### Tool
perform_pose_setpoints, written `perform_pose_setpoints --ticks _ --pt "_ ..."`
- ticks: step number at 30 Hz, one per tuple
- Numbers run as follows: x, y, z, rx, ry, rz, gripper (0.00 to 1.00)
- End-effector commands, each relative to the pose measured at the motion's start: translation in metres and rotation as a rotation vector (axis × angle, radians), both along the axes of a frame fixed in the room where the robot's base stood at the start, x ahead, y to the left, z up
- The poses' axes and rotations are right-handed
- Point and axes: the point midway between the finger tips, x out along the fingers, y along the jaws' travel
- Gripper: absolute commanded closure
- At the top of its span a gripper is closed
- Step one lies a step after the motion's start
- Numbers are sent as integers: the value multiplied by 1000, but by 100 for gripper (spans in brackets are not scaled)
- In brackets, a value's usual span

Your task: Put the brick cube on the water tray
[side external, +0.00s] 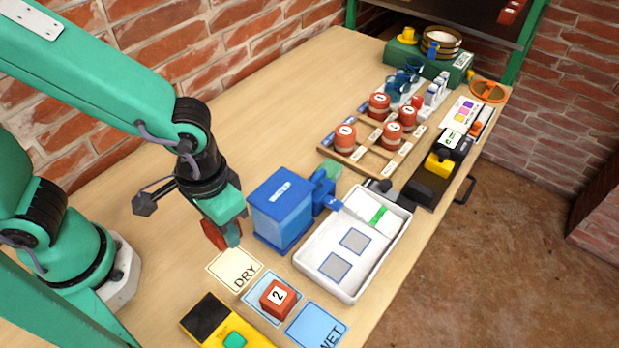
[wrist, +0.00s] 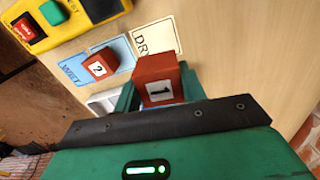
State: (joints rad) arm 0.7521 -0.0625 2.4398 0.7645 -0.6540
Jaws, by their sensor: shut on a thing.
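A red-brown brick cube marked 1 (wrist: 160,82) is between the green fingers of my gripper (side external: 224,234), which is shut on it. In the side external view the cube (side external: 212,236) is partly covered by a finger and hangs near the cream DRY card, left of the blue box. A second brick cube, marked 2 (side external: 278,299), stands on a light blue card; it also shows in the wrist view (wrist: 101,64). The white tray (side external: 309,262) with two grey square pads lies to the right of the blue box, apart from my gripper. I take it as the water tray.
The blue box (side external: 282,208) stands between my gripper and the white tray. The DRY card (side external: 228,267), WET card (side external: 318,326) and a yellow device (side external: 214,325) lie in front. A wooden rack (side external: 362,158) with several red weights is behind. The table's back left is clear.

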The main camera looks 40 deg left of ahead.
Motion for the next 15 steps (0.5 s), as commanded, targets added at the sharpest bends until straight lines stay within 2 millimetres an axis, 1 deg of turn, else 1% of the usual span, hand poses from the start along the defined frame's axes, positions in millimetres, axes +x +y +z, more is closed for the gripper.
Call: perform_pose_setpoints --ticks 4,8,11,15 --pt "1 -2 0 0 -1 0 86" --pt "3 -11 2 -1 -1 4 86" --pt "5 -23 4 -1 -1 9 86" --pt "8 -50 8 0 0 23 86"
